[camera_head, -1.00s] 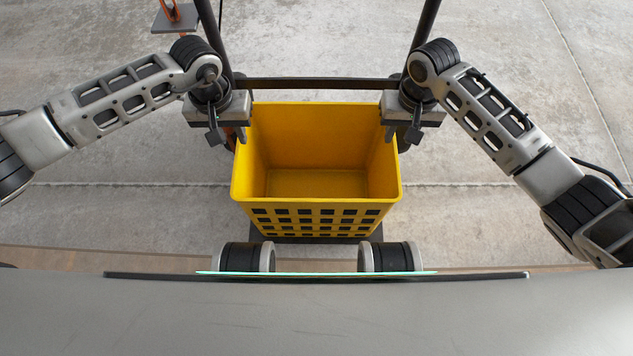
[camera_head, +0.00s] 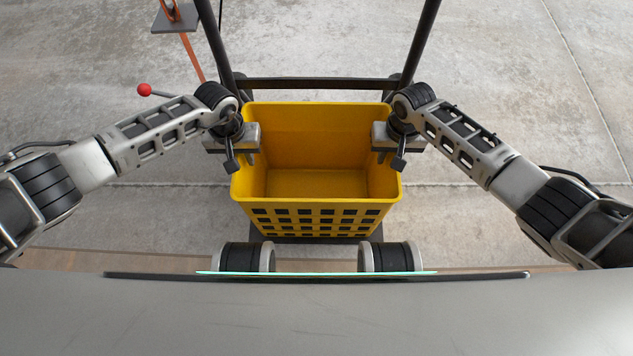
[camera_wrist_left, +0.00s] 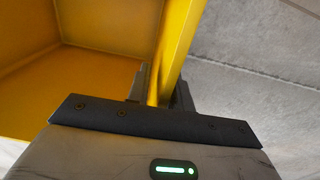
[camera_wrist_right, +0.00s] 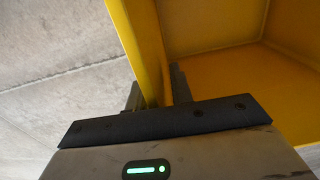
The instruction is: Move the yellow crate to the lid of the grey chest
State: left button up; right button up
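The yellow crate (camera_head: 317,220) stands upright and open-topped in the middle of the head view, and it looks empty inside. My left gripper (camera_head: 243,156) is on the upper edge of its left side wall. My right gripper (camera_head: 390,156) is on the upper edge of its right side wall. In the left wrist view the fingers (camera_wrist_left: 162,88) sit either side of the yellow wall, close against it. In the right wrist view the fingers (camera_wrist_right: 156,90) also straddle the wall closely. I see no grey chest or lid.
A dark frame with two slanted posts (camera_head: 422,38) and a crossbar (camera_head: 318,83) stands just behind the crate. A dark base (camera_head: 345,240) shows under the crate. A small grey plate (camera_head: 175,22) with an orange part is at the upper left. Bare concrete floor lies around.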

pick_arm(q)
grip_shut()
pick_arm(e)
grip_shut()
pick_arm(q)
jog(key=shift+w+r, duration=0.1)
dwell(0.8)
